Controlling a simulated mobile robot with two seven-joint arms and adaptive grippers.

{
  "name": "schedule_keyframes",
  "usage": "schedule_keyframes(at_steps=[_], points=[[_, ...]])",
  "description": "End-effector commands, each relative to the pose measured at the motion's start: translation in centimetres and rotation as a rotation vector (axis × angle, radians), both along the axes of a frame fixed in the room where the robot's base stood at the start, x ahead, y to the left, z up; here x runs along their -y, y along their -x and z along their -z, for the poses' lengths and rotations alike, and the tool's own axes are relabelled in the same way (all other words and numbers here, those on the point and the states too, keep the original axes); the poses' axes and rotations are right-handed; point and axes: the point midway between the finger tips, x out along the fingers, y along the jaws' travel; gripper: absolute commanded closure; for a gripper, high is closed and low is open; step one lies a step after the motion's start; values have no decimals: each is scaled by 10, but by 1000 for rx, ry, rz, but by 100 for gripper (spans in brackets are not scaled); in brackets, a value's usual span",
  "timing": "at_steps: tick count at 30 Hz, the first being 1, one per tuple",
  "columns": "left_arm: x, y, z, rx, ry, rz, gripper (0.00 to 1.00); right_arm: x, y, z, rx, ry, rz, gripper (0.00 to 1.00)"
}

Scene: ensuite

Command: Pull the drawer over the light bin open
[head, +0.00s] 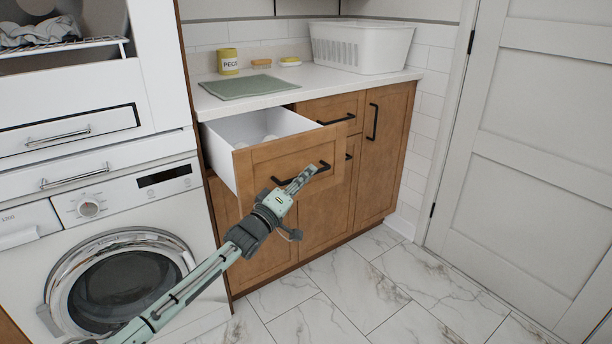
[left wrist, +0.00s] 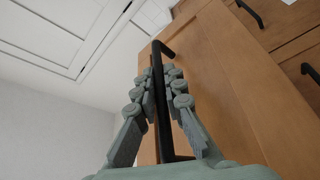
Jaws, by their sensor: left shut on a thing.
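A wooden drawer (head: 252,158) in the left part of the cabinet stands well open, and its white inside shows. A few pale round items lie in it. Its black bar handle (head: 325,166) runs across the front. My left gripper (head: 303,180) is at this handle. In the left wrist view, the fingers (left wrist: 158,85) are closed around the handle bar (left wrist: 160,110), one finger on each side. The drawer front (left wrist: 222,95) fills the right of that view. No light bin can be made out; a closed wooden front is below the drawer. My right gripper is out of view.
A washing machine (head: 125,275) stands to the left of the cabinet. The counter carries a green mat (head: 248,87), a yellow tin (head: 228,62) and a white basket (head: 360,48). A white door (head: 545,140) is at the right. The marble floor (head: 390,295) in front is clear.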

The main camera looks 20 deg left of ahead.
Motion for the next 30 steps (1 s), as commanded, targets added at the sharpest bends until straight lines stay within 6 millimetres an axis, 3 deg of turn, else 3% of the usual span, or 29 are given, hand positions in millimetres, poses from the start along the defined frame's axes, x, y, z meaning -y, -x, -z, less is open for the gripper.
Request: schedule_keyframes(at_steps=[2,3,8,20,30], points=[[-1,0,1,-1,0,-2,100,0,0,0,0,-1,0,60],[-1,0,1,-1,0,-2,89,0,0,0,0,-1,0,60],[-1,0,1,-1,0,-2,69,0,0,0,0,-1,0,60],[-3,7,3,-2,0,-1,69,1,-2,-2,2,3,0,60],[-24,70,17,-4,0,-1,69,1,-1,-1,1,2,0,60]])
